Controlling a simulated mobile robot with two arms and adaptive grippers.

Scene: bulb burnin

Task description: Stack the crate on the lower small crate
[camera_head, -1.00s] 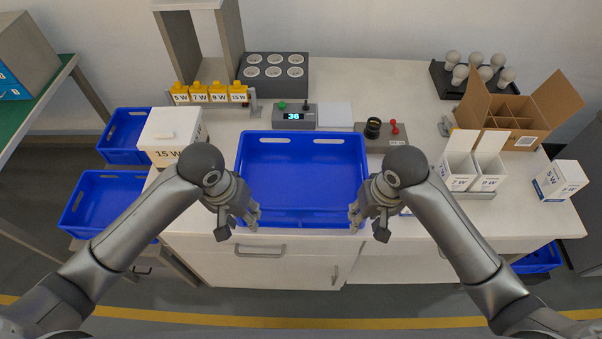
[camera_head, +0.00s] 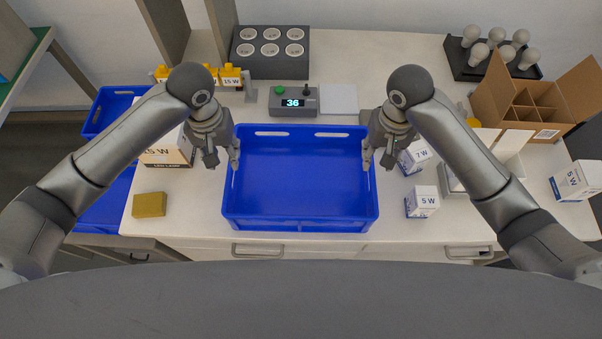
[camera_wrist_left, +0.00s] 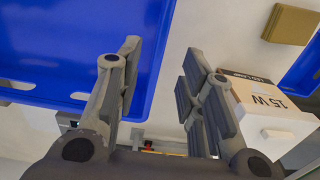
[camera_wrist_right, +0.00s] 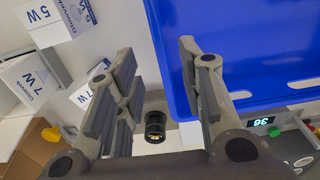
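A large blue crate (camera_head: 300,180) sits on the white worktop, empty as far as I see. My left gripper (camera_head: 222,160) is at its left wall and my right gripper (camera_head: 377,160) at its right wall. In the left wrist view the fingers (camera_wrist_left: 160,75) are apart, with the crate's rim (camera_wrist_left: 150,85) showing between them. In the right wrist view the fingers (camera_wrist_right: 160,75) are also apart, with the rim (camera_wrist_right: 172,95) between them. I cannot tell whether either touches the wall. Smaller blue crates stand lower at the left, one behind (camera_head: 100,112) and one nearer (camera_head: 92,215), partly hidden by my left arm.
A 15 W box (camera_head: 168,150) and a yellowish block (camera_head: 150,204) lie left of the crate. Small lamp boxes (camera_head: 421,202) stand at the right. A display unit (camera_head: 293,103) and a socket block (camera_head: 270,52) are behind. A cardboard box (camera_head: 535,105) is at the back right.

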